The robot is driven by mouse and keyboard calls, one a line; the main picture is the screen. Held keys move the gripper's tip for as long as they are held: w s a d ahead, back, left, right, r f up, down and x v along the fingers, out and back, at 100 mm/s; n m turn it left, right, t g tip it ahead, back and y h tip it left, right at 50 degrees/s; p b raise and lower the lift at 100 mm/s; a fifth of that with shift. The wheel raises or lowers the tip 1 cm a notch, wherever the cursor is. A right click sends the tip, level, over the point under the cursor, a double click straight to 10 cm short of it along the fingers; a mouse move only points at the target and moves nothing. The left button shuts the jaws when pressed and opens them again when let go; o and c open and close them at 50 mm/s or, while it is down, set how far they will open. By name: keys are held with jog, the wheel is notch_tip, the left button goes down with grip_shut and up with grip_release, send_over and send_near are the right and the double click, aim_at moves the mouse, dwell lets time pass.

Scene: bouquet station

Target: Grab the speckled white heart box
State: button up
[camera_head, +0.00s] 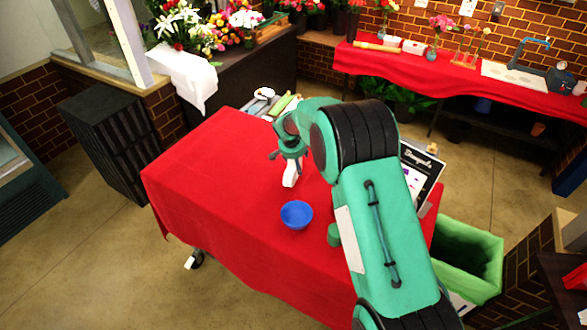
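A small white object (290,176) stands on the red-covered table, right below my gripper. It may be the heart box, but its speckles and heart shape cannot be made out at this size. My gripper (286,162) points down over the table, with its fingers at or just above the top of the white object. Whether the fingers touch it or close on it cannot be told. My arm hides part of the table to the right.
A blue bowl (296,214) stands on the red table (220,190), nearer than the white object. Wrapped items (283,104) lie at the table's far edge. A tablet-like sign (420,172) stands behind my arm. A green-lined bin (467,255) is at the right. The table's left side is clear.

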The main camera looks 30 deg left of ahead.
jog(key=c, duration=1.4)
jog(key=shift+r, duration=5.05)
jog(key=shift+c, duration=0.2)
